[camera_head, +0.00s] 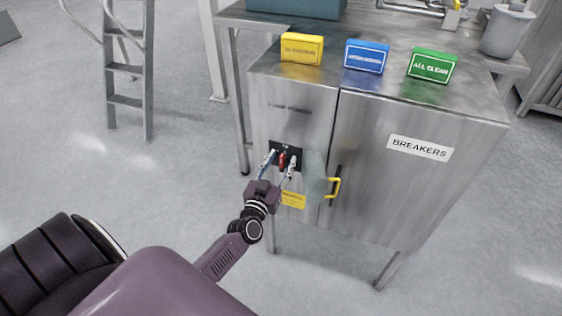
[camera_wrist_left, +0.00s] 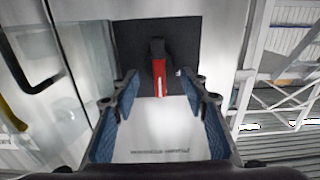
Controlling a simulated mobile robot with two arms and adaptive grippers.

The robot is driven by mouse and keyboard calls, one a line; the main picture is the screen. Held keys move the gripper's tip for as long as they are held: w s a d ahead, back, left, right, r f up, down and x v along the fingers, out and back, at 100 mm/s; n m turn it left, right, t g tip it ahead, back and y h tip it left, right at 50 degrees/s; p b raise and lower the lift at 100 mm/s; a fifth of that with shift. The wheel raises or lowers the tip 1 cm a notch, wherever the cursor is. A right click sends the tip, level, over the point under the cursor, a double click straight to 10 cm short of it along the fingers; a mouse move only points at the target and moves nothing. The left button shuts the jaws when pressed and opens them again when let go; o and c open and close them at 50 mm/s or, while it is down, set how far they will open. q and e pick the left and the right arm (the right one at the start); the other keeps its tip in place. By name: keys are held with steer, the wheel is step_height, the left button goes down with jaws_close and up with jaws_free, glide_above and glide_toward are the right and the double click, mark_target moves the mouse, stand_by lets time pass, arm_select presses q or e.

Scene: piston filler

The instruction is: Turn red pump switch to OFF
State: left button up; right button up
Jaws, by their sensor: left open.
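The red pump switch (camera_head: 283,160) sits on a black plate on the left front of a steel cabinet. In the left wrist view the red switch handle (camera_wrist_left: 158,68) hangs from a dark knob on the black plate (camera_wrist_left: 187,38), its lower end tilted slightly to the right. My left gripper (camera_head: 281,162) is open, with its fingers to either side of the switch in the head view. In the left wrist view the blue-padded fingers (camera_wrist_left: 162,92) are spread, with the handle between and beyond them; I cannot tell whether they touch it. My right gripper is not in view.
A clear cover (camera_head: 315,175) stands out beside the switch plate. A yellow handle (camera_head: 333,188) is on the cabinet door marked BREAKERS (camera_head: 419,148). Yellow (camera_head: 302,48), blue (camera_head: 367,56) and green (camera_head: 432,65) signs stand on top. A ladder (camera_head: 127,70) is at back left.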

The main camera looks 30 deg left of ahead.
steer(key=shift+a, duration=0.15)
arm_select(q)
steer(key=c, duration=0.3)
jaws_close()
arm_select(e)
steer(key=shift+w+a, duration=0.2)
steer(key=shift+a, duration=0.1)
